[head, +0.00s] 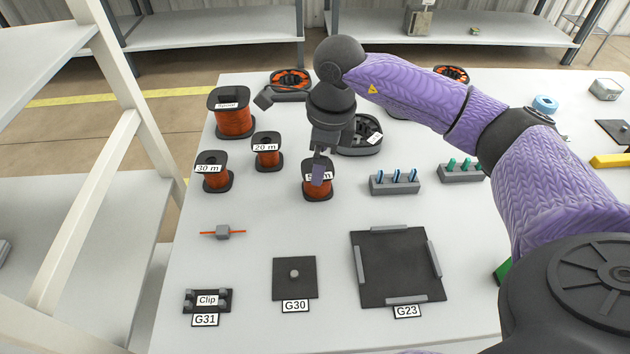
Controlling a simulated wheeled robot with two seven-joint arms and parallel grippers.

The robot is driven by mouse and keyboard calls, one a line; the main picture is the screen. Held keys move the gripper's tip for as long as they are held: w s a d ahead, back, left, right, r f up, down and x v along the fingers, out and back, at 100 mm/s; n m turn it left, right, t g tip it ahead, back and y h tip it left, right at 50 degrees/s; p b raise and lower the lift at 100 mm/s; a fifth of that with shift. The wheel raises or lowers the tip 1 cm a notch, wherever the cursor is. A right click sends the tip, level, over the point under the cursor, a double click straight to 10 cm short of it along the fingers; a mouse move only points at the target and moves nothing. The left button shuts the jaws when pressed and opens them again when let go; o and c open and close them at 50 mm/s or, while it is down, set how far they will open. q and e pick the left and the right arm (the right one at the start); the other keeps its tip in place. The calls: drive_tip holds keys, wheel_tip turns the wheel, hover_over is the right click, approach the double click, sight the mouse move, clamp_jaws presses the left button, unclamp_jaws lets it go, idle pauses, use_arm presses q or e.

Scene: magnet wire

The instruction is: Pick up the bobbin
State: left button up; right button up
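Several bobbins wound with orange-red wire stand upright on the white table. One bobbin (315,193) is directly below my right gripper (318,178), and its label is mostly covered by the finger. The gripper points down at this bobbin, with a finger in front of its upper part. I cannot tell whether the fingers are closed on it. To the left are a bobbin labelled 20 m (267,159), a bobbin labelled 30 m (214,183) and a larger bobbin (233,122). My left gripper is not in view.
A black round holder (358,146) is behind the gripper. Grey racks (395,187) with blue and green pieces stand to the right. Dark plates G30 (283,285), G23 (395,268) and G31 (190,300) lie in front. A grey block with orange wire (223,233) lies front left.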

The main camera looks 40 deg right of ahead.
sight(324, 192)
drive_tip(key=f, duration=0.1)
drive_tip(key=f+b, duration=0.1)
drive_tip(key=f, duration=0.2)
drive_tip(key=shift+a, duration=0.25)
drive_tip(key=shift+w+r, duration=0.1)
drive_tip(key=shift+r, duration=0.05)
drive_tip(key=c, duration=1.3)
drive_tip(key=shift+r, duration=0.1)
